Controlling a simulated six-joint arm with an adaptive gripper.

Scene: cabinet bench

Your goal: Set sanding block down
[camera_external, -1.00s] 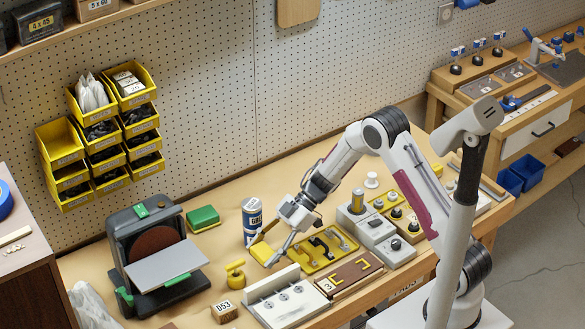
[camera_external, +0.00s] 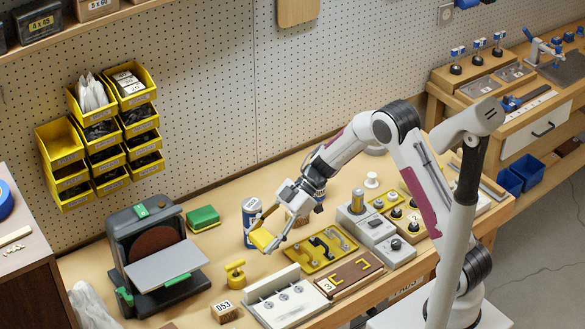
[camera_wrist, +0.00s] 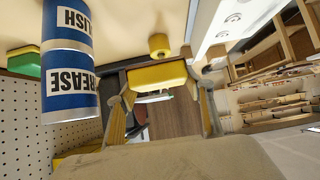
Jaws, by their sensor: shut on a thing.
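The yellow sanding block (camera_external: 263,240) is held at the tip of my gripper (camera_external: 268,237), above the bench in front of a blue and white can (camera_external: 250,210). In the wrist view, the block (camera_wrist: 157,76) lies between the two fingers of my gripper (camera_wrist: 165,92), which are shut on it. The block appears clear of the bench top. The can (camera_wrist: 70,90) shows large and close on the left of the wrist view.
A yellow tray of tools (camera_external: 325,252) lies to the right of the block. A white fixture (camera_external: 285,300) and a yellow weight-like piece (camera_external: 235,277) stand in front. A green and yellow block (camera_external: 203,218) and a disc sander (camera_external: 155,262) are left. Bare bench shows between them.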

